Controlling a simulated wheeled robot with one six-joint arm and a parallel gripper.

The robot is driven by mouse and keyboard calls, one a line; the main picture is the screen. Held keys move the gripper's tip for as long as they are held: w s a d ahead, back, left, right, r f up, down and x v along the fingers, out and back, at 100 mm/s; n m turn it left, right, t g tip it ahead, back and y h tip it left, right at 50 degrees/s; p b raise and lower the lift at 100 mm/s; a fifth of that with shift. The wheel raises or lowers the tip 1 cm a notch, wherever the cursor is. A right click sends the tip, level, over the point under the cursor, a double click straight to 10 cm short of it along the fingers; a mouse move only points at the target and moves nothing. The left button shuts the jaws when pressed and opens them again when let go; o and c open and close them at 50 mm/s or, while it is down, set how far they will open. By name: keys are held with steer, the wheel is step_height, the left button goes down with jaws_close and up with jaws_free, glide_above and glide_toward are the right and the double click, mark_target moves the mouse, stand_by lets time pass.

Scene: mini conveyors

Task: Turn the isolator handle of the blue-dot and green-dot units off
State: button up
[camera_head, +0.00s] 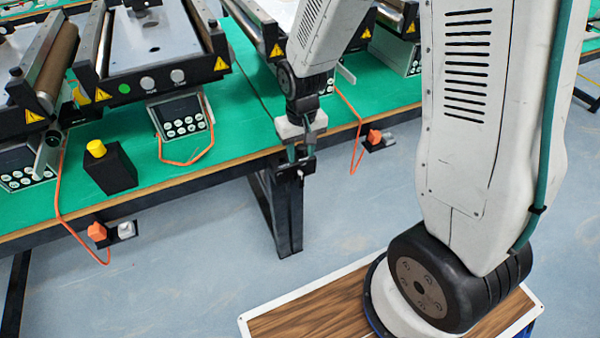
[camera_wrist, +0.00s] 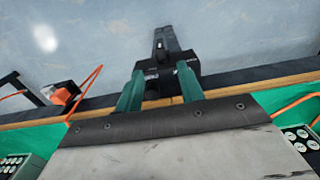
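The green-dot unit is a conveyor (camera_head: 150,70) at upper left in the head view, with a green dot (camera_head: 124,89) on its front rail beside two pale round buttons. No blue dot is visible; my arm covers part of the row. A grey lever-like part (camera_head: 347,74) stands out from the unit behind my forearm, but I cannot tell if it is an isolator handle. No handle on the green-dot unit is clear.
A black box with a yellow button (camera_head: 107,167) stands on the green table. Orange cables (camera_head: 70,222) loop over the table edge to sockets. A black table leg (camera_head: 283,215) is behind my gripper. The floor in front is clear.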

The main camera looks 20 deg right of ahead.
mark_target(300, 172)
step_height(300, 172, down, 2)
steer(key=shift+w, duration=0.15)
step_height(300, 172, down, 7)
steer(key=shift+f, duration=0.2)
jaws_close()
